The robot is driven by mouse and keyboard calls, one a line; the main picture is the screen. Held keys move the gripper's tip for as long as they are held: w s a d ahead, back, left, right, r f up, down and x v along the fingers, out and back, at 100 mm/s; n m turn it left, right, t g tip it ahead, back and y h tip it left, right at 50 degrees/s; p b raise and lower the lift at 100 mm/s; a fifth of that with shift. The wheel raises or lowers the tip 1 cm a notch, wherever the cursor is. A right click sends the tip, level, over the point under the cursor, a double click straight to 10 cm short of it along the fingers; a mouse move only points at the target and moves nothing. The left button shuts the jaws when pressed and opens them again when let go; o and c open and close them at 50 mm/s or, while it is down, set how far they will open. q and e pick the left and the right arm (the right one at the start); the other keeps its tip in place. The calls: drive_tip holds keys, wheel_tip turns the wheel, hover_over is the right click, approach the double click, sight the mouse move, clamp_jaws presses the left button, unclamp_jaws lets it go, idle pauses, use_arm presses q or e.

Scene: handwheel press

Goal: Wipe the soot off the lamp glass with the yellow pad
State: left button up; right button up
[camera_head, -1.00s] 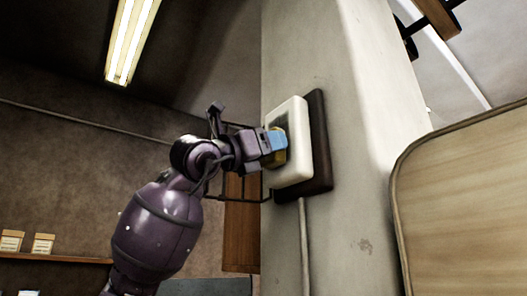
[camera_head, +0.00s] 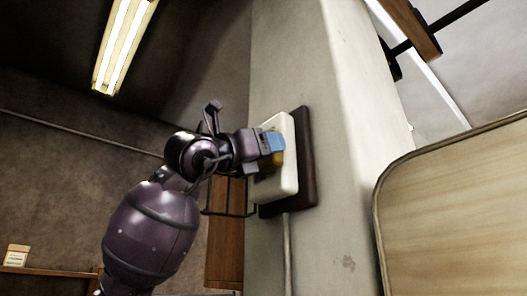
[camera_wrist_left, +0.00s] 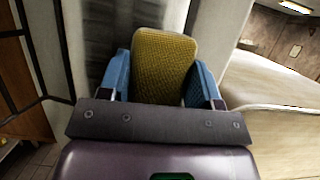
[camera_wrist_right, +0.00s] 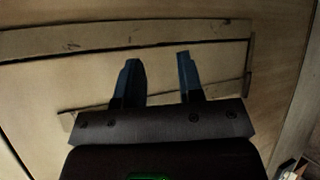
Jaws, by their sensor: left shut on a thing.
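The lamp glass (camera_head: 287,183) is a white rounded panel on a dark backing plate (camera_head: 306,170), fixed to a pale pillar. My left gripper (camera_head: 272,143) is shut on the yellow pad (camera_head: 270,161) with its blue fingers, at the upper part of the glass. The pad appears to be against the glass; exact contact cannot be told. My right gripper (camera_wrist_right: 160,80) is open and empty, facing a wooden surface.
A wooden panel (camera_head: 455,210) with a dark rim stands at the right. A conduit (camera_head: 287,250) runs down the pillar below the lamp. A barred frame (camera_head: 228,198) is behind my left arm. A ceiling light (camera_head: 124,45) hangs at the upper left.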

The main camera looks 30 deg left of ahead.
use_arm(q)
drive_tip(key=shift+r, duration=0.45)
drive_tip(key=shift+w+a+f, duration=0.1)
drive_tip(key=shift+w+a, duration=0.15)
drive_tip(key=shift+a, duration=0.3)
drive_tip(key=shift+w+a, duration=0.25)
drive_tip(key=shift+a, duration=0.25)
drive_tip(key=shift+w+a+r+p, duration=1.05)
drive_tip(key=shift+a+r, duration=0.2)
drive_tip(key=shift+a, duration=1.3)
drive_tip(key=shift+s+d+b, duration=0.5)
drive_tip(key=shift+d, duration=0.7)
drive_tip(key=shift+s+d+b, duration=0.5)
drive_tip(key=shift+d+b, duration=0.05)
drive_tip(key=shift+d, duration=0.65)
drive_tip(key=shift+s+d+b, duration=0.5)
drive_tip(key=shift+d, duration=0.7)
drive_tip(key=shift+s, duration=0.1)
